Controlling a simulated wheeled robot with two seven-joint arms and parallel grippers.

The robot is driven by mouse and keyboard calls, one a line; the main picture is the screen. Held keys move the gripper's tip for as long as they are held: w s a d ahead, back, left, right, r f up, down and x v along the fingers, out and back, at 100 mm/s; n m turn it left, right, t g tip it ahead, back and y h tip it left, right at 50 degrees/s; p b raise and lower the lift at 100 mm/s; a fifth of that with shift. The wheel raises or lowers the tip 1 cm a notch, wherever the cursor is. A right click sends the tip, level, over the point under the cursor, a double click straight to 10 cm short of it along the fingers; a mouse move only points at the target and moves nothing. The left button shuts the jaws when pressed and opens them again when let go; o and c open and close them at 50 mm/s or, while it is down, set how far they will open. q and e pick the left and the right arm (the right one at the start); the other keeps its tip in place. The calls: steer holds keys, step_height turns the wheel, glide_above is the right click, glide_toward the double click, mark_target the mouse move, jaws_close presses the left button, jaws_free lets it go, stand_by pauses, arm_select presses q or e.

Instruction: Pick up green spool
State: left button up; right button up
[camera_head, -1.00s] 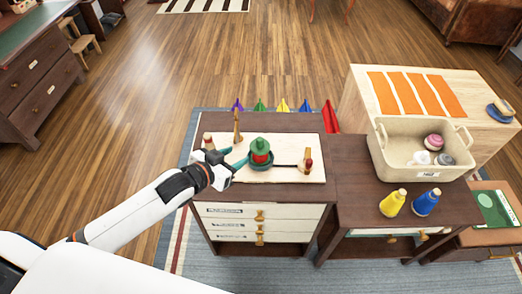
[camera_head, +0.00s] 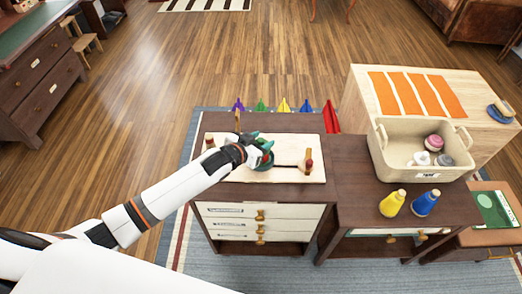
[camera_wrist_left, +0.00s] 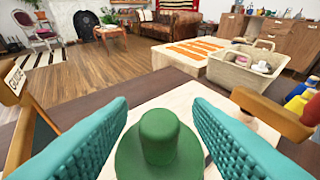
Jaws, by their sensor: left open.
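The green spool (camera_wrist_left: 160,145) stands upright between the two teal fingers of my left gripper (camera_wrist_left: 160,135) in the left wrist view. A gap shows on each side of it, so the fingers are open around it. In the head view the left gripper (camera_head: 255,145) reaches over the pale board on the dark cabinet, and it covers part of the green spool (camera_head: 265,158). My right gripper is not in view.
Wooden posts with red parts (camera_head: 308,165) stand on the pale board (camera_head: 285,174). To the right are a yellow spool (camera_head: 392,203), a blue spool (camera_head: 426,203) and a beige bin (camera_head: 400,167) holding several balls or spools. Colored pennants (camera_head: 283,105) lie behind the cabinet.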

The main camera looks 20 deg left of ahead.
arm_select(q)
steer(key=shift+w, duration=0.1)
jaws_close()
stand_by(0.3)
